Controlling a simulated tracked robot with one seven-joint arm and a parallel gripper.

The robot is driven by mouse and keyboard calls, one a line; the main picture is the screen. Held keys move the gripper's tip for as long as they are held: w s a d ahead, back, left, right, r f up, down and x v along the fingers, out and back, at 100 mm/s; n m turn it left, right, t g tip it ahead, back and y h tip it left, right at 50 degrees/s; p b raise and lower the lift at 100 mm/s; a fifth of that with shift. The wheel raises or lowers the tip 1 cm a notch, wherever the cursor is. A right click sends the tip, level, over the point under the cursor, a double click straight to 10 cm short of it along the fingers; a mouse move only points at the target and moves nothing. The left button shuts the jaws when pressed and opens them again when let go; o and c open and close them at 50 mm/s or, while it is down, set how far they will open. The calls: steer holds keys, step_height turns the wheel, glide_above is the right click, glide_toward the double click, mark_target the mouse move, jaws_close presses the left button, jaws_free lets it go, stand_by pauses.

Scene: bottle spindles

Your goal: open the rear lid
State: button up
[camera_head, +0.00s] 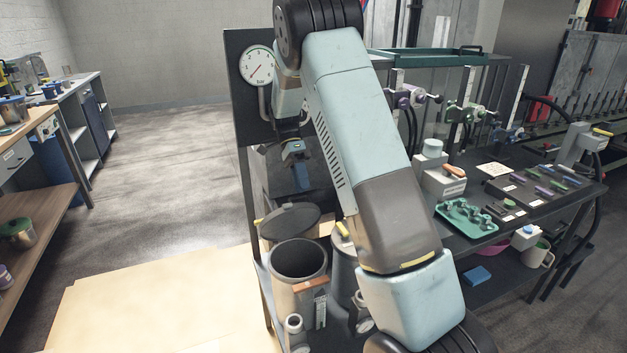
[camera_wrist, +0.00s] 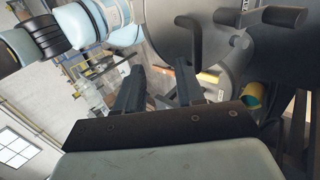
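In the head view a dark round lid (camera_head: 290,219) with a small yellow tab at its left lies behind the front canister. The front grey canister (camera_head: 299,262) has an open mouth. Another grey canister (camera_head: 343,252) with a yellow handle on top is partly hidden by my arm. My gripper (camera_head: 294,150) is above and behind the dark lid, apart from it. In the wrist view my gripper (camera_wrist: 158,78) has its two dark fingers apart, with nothing held between them.
A pressure gauge (camera_head: 259,65) hangs on a dark panel beside my arm. The bench at right carries a green tray (camera_head: 467,217) of small parts. The wrist view shows large grey rounded surfaces with dark handles (camera_wrist: 195,38) close to the fingers.

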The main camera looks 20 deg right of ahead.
steer(key=s+r, duration=0.7)
steer(key=s, duration=0.4)
steer(key=shift+s+d+r, duration=0.15)
steer(key=shift+s, duration=0.25)
steer(key=shift+c, duration=0.2)
